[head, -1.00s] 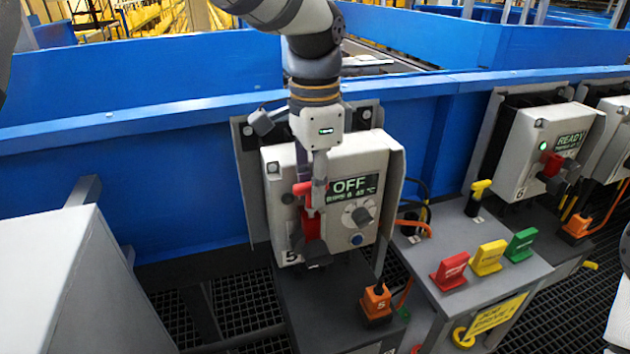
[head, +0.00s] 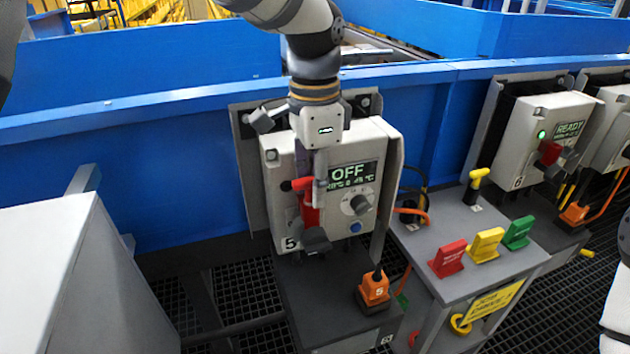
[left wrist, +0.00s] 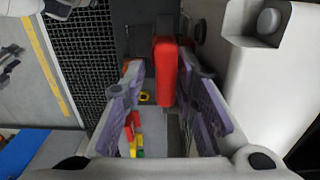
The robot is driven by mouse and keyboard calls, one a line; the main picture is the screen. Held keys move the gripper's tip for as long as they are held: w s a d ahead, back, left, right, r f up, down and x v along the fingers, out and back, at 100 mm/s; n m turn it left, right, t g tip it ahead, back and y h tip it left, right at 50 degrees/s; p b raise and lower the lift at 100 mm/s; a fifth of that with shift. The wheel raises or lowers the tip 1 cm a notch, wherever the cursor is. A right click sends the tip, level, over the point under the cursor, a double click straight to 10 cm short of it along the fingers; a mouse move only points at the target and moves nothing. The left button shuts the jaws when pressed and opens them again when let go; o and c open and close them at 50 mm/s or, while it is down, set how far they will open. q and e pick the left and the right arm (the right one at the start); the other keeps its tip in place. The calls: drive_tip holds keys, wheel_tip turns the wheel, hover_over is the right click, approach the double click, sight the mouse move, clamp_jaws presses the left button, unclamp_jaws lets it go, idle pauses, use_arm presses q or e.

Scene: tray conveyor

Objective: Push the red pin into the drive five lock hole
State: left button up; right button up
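The drive five box (head: 378,146) is light grey, and its screen reads OFF. Its red switch handle (head: 309,215) hangs down on the left of the front, above a dark grey part (head: 315,240). My left gripper (head: 312,182) points down in front of the box. The head is just above the switch handle. In the left wrist view the red pin (left wrist: 165,70) shows between the fingertips (left wrist: 160,72). The pin's lower end and the hole are hidden. My right gripper is not in view.
A grey stand on the right holds red (head: 448,257), yellow (head: 485,245) and green (head: 517,232) tags and an upright yellow pin (head: 476,186). An orange plug (head: 374,289) sits below the box. The drive six box (head: 520,140) reads READY. A blue wall (head: 180,170) runs behind.

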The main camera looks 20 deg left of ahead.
use_arm(q)
drive_tip(key=shift+w+a+r, duration=0.1)
drive_tip(key=shift+w+a, duration=0.05)
drive_tip(key=shift+w, duration=0.1)
wheel_tip(320, 180, up, 12)
drive_tip(key=shift+s, duration=0.2)
